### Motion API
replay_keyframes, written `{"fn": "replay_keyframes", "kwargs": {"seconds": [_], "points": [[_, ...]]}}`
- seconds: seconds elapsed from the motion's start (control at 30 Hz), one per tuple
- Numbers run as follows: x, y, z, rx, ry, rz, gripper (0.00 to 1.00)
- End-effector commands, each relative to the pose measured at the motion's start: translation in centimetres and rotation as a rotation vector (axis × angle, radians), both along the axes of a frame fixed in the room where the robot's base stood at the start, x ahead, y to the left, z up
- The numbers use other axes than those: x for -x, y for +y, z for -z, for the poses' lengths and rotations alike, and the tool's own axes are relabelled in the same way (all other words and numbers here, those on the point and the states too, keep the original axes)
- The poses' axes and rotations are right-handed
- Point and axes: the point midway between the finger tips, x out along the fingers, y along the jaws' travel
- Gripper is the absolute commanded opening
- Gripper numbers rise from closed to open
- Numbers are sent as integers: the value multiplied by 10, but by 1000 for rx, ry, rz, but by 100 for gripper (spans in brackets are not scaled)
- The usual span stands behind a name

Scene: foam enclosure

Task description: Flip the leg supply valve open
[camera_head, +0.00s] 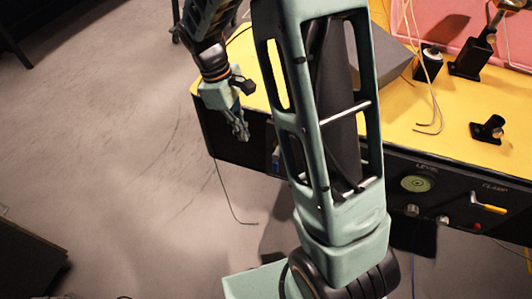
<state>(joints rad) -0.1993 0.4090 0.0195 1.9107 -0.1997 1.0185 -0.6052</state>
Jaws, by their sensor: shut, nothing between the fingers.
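My gripper (241,134) points down near the left front corner of the yellow-topped bench (232,91). It is shut and empty, and I see no contact with the bench. On the black front panel, a small blue part (275,158) shows just left of my large arm link, which hides the panel beside it. I cannot tell whether it is the leg supply valve. A yellow lever handle (488,209) with a red part sits on the panel at the right, under a label that is hard to read. No label naming a leg supply shows.
A round green gauge (418,183) marked LEVEL and small knobs (412,210) sit on the panel. Black fittings (488,129) and loose pale cables (432,125) are on the bench top. A thin dark cable (226,190) hangs at the left.

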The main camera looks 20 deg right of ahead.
Motion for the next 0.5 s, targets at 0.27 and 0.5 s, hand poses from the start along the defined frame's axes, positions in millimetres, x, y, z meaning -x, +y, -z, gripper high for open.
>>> {"fn": "replay_keyframes", "kwargs": {"seconds": [0.27, 0.5], "points": [[0, 0, 0, 0, -2, 1, 0], [4, -5, 23, 1, 1, 2, 0]]}}
